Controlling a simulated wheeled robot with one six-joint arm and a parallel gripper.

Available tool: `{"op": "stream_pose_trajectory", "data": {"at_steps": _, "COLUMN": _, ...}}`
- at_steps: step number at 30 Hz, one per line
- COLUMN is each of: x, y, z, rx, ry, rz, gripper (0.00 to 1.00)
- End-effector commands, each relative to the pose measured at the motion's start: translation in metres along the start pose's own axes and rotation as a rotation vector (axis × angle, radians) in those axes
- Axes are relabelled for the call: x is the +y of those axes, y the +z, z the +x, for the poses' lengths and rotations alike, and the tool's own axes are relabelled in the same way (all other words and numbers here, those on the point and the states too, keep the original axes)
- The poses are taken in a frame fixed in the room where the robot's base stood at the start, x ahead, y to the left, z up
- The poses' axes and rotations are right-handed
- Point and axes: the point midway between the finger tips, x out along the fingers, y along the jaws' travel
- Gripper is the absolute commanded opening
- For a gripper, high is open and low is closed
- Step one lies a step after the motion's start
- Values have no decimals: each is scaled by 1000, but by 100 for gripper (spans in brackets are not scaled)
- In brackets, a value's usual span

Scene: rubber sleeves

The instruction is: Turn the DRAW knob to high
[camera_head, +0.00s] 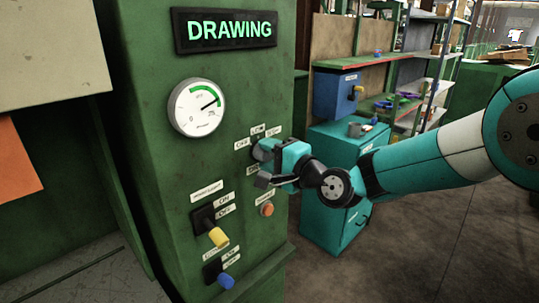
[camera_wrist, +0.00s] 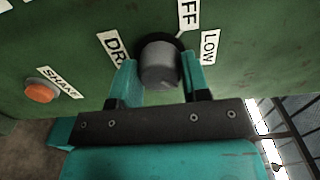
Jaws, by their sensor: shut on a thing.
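The DRAW knob (camera_wrist: 160,68) is a dark grey round knob on the green machine panel, seen between my two fingers in the wrist view. In the head view the knob (camera_head: 259,150) is partly hidden by my gripper (camera_head: 266,166). My gripper, also in the wrist view (camera_wrist: 161,75), is shut on the knob, one teal finger on each side. The OFF label (camera_head: 241,144), LOW label (camera_head: 257,130) and HIGH label (camera_head: 273,131) stand around the knob. Which label the knob points to cannot be told. The lit sign (camera_head: 229,29) reads DRAWING.
A round gauge (camera_head: 196,108) is on the panel, its needle towards the upper right. An orange button (camera_head: 267,209), a yellow-handled switch (camera_head: 218,237) and a blue-handled switch (camera_head: 226,281) lie below the knob. A teal cabinet (camera_head: 331,185) stands behind my arm.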

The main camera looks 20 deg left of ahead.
Motion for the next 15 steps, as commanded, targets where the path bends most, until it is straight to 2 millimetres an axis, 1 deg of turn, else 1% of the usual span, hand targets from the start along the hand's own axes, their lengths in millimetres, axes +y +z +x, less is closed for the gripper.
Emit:
{"op": "stream_pose_trajectory", "data": {"at_steps": 12, "x": 1, "y": 0, "z": 0, "rx": 0, "ry": 2, "rz": 11, "gripper": 19}}
{"op": "stream_pose_trajectory", "data": {"at_steps": 13, "x": 1, "y": 0, "z": 0, "rx": 0, "ry": 2, "rz": 11, "gripper": 45}}
{"op": "stream_pose_trajectory", "data": {"at_steps": 14, "x": 1, "y": 0, "z": 0, "rx": 0, "ry": 2, "rz": 11, "gripper": 52}}
{"op": "stream_pose_trajectory", "data": {"at_steps": 15, "x": 1, "y": 0, "z": 0, "rx": 0, "ry": 2, "rz": 10, "gripper": 61}}
